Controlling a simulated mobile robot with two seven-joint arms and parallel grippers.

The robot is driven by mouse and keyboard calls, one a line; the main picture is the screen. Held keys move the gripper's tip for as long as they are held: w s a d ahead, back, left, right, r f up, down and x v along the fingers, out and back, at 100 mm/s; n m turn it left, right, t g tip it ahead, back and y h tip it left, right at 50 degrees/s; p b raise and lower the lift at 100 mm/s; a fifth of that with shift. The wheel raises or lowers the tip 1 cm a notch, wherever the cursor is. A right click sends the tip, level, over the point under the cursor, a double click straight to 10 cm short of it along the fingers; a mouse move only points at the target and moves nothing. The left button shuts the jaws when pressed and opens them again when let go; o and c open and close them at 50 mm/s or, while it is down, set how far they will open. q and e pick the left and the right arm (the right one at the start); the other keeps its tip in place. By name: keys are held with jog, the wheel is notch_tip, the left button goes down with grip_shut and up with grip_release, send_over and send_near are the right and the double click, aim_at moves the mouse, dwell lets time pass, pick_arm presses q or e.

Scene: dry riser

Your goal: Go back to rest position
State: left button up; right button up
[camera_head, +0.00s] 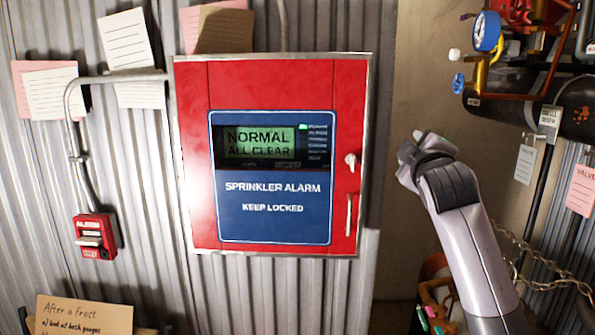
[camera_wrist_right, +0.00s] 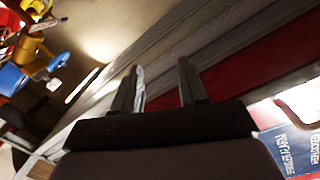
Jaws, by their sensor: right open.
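My right arm comes in from the lower right in the head view. Its gripper (camera_head: 415,152) is raised just right of the red alarm cabinet, apart from its key and handle as far as I can see. In the right wrist view the two dark fingers (camera_wrist_right: 158,88) stand apart with nothing between them. The red sprinkler alarm cabinet (camera_head: 268,85) is shut, and its screen (camera_head: 259,143) reads NORMAL ALL CLEAR. The cabinet also shows tilted at the right of the wrist view (camera_wrist_right: 235,85). My left gripper is not in view.
Pipes with a blue-rimmed gauge (camera_head: 487,31) and hanging tags (camera_head: 549,122) are at the upper right. A chain (camera_head: 545,258) hangs below them. A small red alarm pull box (camera_head: 95,237) is on the left wall. A cardboard note (camera_head: 84,314) is at the lower left.

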jog(key=s+a+f+m+g+y, duration=0.15)
jog(key=s+f, duration=0.35)
jog(key=f, duration=1.1)
jog(key=s+f+m+g+y, duration=0.2)
jog(key=s+f, duration=0.3)
jog(key=f, duration=1.1)
jog(key=s+f+m+g, duration=0.1)
jog(key=s+f, duration=0.5)
jog(key=s, duration=0.3)
jog(key=s+f+m+g+y+p, duration=0.1)
jog(key=s+f+m+g, duration=0.1)
jog(key=s+f, duration=0.4)
jog(key=s+f+m+g, duration=0.1)
jog(key=s+f, duration=0.5)
jog(key=s, duration=0.7)
jog(key=shift+s+a+f+m+p, duration=0.25)
jog(key=shift+s+m+p, duration=0.1)
jog(key=shift+m, duration=0.1)
jog(key=shift+w, duration=0.1)
dwell(1.5)
